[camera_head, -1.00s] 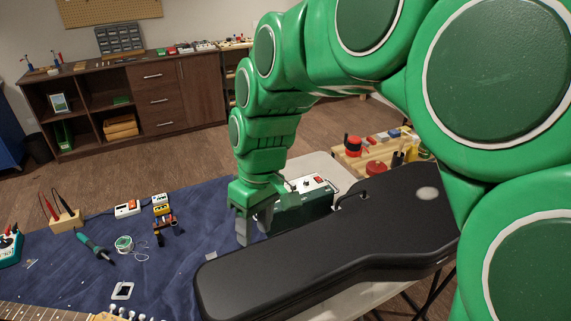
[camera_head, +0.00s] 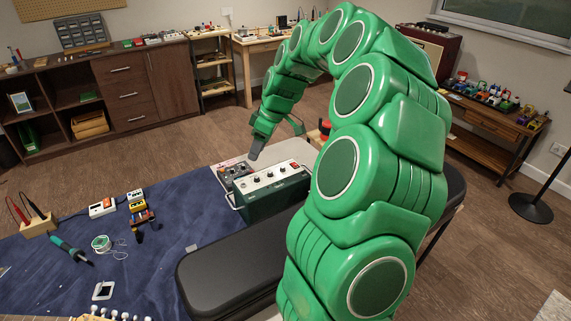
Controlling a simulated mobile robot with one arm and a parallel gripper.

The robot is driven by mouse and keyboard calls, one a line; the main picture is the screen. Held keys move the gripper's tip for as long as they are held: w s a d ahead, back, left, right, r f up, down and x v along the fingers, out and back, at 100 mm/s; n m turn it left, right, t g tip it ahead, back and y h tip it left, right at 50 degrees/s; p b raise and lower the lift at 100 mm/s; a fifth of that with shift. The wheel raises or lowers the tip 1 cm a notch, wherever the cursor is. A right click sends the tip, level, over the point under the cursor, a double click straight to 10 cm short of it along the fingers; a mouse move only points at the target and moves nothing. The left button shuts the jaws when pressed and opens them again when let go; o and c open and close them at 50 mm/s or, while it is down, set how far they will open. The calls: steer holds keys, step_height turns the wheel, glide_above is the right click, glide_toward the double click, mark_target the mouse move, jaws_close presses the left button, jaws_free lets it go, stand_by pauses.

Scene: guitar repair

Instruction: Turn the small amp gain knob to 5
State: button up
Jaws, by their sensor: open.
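The small amp (camera_head: 272,203) is a dark green box with a pale top panel, several dark knobs and a red switch. It stands on the workbench beside the black guitar case, with a handle at its left end. Which knob is gain, and where it points, is too small to read. My gripper (camera_head: 278,143) is open and empty, above and behind the amp, apart from its panel. One grey fingertip points down near a small grey box with knobs (camera_head: 234,171). The other finger shows to its right.
The black guitar case (camera_head: 225,270) lies in front of the amp, partly behind my arm. A blue mat (camera_head: 150,262) holds a soldering iron (camera_head: 70,248), solder spool (camera_head: 101,243) and small pedals. A red object shows behind my arm at the right.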

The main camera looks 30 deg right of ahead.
steer(key=t, duration=0.1)
glide_toward(283, 167)
steer(key=shift+h, duration=0.3)
steer(key=shift+a+x, duration=0.1)
steer(key=shift+x, duration=1.85)
steer(key=shift+a+x, duration=0.15)
steer(key=shift+x, duration=1.85)
jaws_close()
